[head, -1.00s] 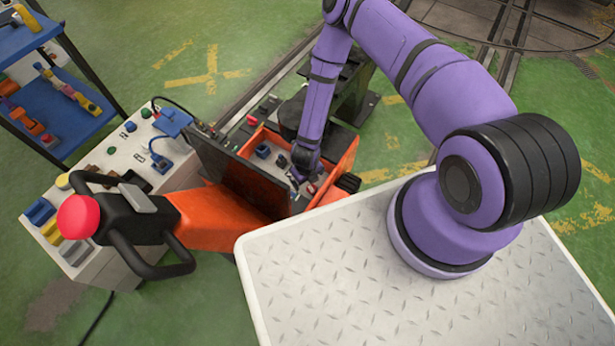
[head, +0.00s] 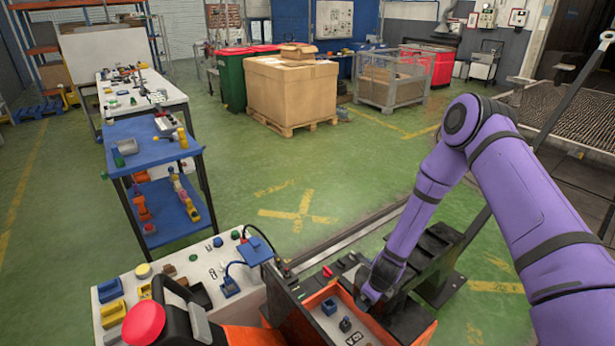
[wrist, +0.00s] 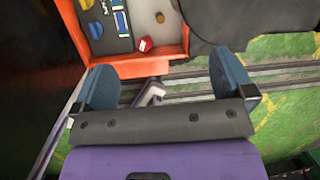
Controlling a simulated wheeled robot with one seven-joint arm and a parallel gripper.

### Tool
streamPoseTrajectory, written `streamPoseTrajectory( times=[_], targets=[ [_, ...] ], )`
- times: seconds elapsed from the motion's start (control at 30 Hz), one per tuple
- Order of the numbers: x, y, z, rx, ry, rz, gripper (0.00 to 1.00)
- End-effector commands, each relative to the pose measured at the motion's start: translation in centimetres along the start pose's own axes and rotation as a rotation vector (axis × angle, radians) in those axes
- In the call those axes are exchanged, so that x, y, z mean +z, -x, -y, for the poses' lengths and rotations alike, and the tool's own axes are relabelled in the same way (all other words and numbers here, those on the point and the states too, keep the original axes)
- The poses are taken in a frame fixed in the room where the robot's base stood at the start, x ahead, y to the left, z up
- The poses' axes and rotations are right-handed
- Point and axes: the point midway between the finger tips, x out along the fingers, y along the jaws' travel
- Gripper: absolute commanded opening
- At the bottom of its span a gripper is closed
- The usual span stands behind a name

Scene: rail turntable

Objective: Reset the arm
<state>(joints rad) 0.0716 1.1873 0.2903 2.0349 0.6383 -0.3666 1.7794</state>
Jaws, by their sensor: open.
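My purple arm (head: 425,190) reaches from the right and bends down to the orange tray (head: 428,332). My gripper (wrist: 163,66) is open, its two blue fingers wide apart with nothing between them. In the head view its end is at the tray, partly hidden by the arm's last links. In the wrist view the tray's orange rim (wrist: 135,68) lies just past the fingertips. The tray holds small parts, among them a red piece (wrist: 144,44) and a blue one (head: 328,306). I cannot tell whether the fingers touch the tray.
A white bench (head: 180,265) with small parts and a red knob (head: 144,322) stand at lower left. A blue shelf cart (head: 150,143) is behind. Green floor (head: 330,165) is clear toward the carton (head: 292,92).

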Motion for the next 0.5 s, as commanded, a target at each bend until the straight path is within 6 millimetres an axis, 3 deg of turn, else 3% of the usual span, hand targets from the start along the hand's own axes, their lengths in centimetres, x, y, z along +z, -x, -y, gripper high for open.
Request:
streamPoseTrajectory(
  times=[0.03,0.2,0.5],
  targets=[
    [1.2,1.9,1.0,-0.006,0.056,0.021,1.0],
    [3.8,7.8,3.4,-0.011,0.251,0.068,1.0],
    [6.7,18.7,5.9,-0.04,0.597,0.126,1.0]
  ],
)
